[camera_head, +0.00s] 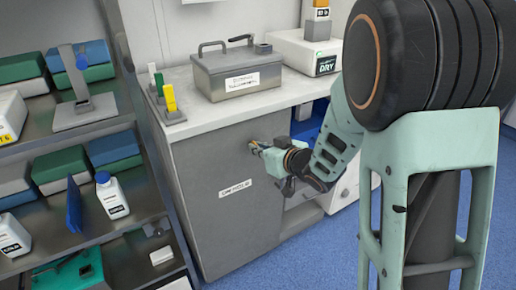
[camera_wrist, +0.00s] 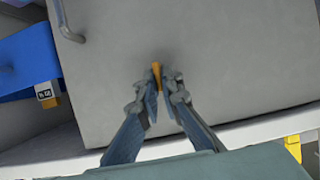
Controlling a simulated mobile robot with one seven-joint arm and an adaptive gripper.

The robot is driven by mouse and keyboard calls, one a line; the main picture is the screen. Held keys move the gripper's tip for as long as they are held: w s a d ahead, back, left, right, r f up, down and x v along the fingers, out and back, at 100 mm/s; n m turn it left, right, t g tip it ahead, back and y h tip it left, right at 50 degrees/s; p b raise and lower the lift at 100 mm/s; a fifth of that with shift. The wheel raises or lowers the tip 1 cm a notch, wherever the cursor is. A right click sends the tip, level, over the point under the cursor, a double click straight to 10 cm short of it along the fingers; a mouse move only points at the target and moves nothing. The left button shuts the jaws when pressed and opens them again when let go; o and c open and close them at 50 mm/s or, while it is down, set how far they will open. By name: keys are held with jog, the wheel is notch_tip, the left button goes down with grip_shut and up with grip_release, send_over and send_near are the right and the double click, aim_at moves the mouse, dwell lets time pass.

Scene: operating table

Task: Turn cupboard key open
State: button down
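The cupboard's grey door (camera_head: 225,160) is closed, below the white worktop. It also fills much of the wrist view (camera_wrist: 230,50), with a curved bar handle (camera_wrist: 67,22) at upper left. The orange-yellow key (camera_wrist: 156,72) sticks out from the door. My gripper (camera_wrist: 158,88) has both fingertips close in on the key, one on each side, and looks shut on it. In the head view my gripper (camera_head: 259,148) is at the upper right of the door, where it mostly hides the key. The keyhole is hidden.
A grey metal box (camera_head: 237,72) and a white DRY container (camera_head: 305,50) stand on the worktop (camera_head: 200,118). Shelves (camera_head: 110,215) with boxes and bottles stand close at left. A blue item (camera_wrist: 25,60) lies beside the door in the wrist view. Blue floor (camera_head: 310,262) is clear in front.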

jog(key=shift+r+p, duration=0.15)
jog(key=shift+p, duration=0.25)
jog(key=shift+w+d+f+m+g+y+p, duration=0.2)
jog(key=shift+m+y+p, duration=1.05)
jog(key=shift+m+p, duration=0.95)
jog(key=shift+d+f+m+g+y+p, duration=0.15)
jog(key=shift+m+g+y+p, duration=0.1)
jog(key=shift+m+y+p, duration=1.5)
jog(key=shift+w+d+f+m+g+y+p, duration=0.2)
jog(key=shift+m+y+p, duration=0.6)
jog(key=shift+m+p, duration=1.75)
jog(key=shift+s+a+m, duration=0.1)
jog(key=shift+a+m, duration=0.05)
jog(key=shift+m, duration=0.15)
jog(key=c, duration=2.1)
grip_release()
